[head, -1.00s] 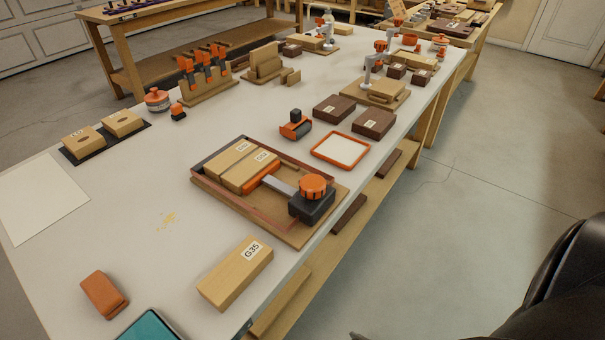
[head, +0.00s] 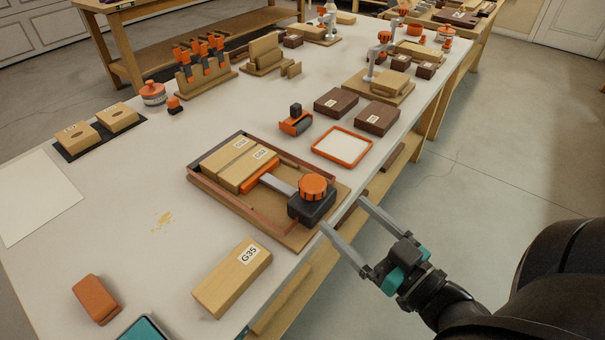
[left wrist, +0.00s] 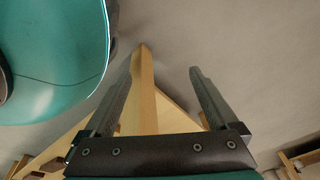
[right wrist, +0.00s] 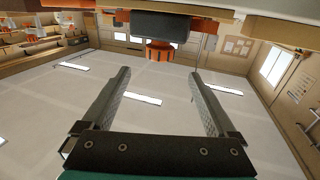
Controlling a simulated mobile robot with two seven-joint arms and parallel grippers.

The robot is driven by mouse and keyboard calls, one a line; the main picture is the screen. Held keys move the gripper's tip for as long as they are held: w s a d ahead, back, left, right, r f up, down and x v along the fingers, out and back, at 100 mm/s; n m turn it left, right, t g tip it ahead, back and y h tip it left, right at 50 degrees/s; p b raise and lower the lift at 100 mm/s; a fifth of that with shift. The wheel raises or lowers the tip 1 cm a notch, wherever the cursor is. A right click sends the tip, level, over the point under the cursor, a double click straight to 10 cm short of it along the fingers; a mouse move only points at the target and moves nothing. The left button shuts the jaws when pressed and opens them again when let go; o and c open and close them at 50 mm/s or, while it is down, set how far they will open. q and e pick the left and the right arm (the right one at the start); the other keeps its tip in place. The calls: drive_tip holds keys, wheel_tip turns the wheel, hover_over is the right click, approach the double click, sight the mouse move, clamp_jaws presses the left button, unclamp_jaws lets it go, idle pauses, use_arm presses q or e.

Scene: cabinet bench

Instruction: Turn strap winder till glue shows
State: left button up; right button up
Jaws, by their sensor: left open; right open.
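The strap winder has an orange ribbed knob (head: 313,186) on a black body (head: 309,208), at the front right corner of a wooden clamping tray (head: 225,207). A grey strap (head: 278,185) runs from it to an orange bar against two light wood blocks (head: 238,163). No glue can be made out at the blocks. My right gripper (head: 343,215) is open and empty, just off the bench edge beside the winder. The right wrist view shows the knob (right wrist: 160,52) beyond its fingers. My left gripper (left wrist: 166,72) is open and empty, outside the head view.
Block G35 (head: 232,278) lies in front of the tray. An orange-rimmed pad (head: 342,147), an orange roller tool (head: 296,122) and dark blocks (head: 336,101) stand behind it. A terracotta block (head: 97,299) is front left. The bench left of the tray is mostly clear.

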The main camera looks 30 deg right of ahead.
sight(304, 177)
drive_tip(key=w, duration=0.3)
drive_tip(key=w+b, duration=0.1)
drive_tip(key=w, duration=0.3)
drive_tip(key=w+a, duration=0.1)
drive_tip(key=w, duration=0.3)
drive_tip(key=shift+w, duration=0.15)
drive_tip(key=shift+w+a+b, duration=0.15)
drive_tip(key=shift+w+b, duration=0.25)
drive_tip(key=shift+w, duration=0.5)
use_arm(q)
drive_tip(key=w+d+r, duration=0.1)
drive_tip(key=w+d, duration=0.1)
drive_tip(key=w+r, duration=0.1)
drive_tip(key=w, duration=0.1)
drive_tip(key=shift+d+r, duration=0.3)
drive_tip(key=shift+d, duration=0.1)
use_arm(e)
drive_tip(key=shift+w, duration=0.15)
drive_tip(key=shift+c, duration=0.2)
use_arm(q)
drive_tip(key=shift+s, duration=0.1)
use_arm(e)
drive_tip(key=c, duration=1.3)
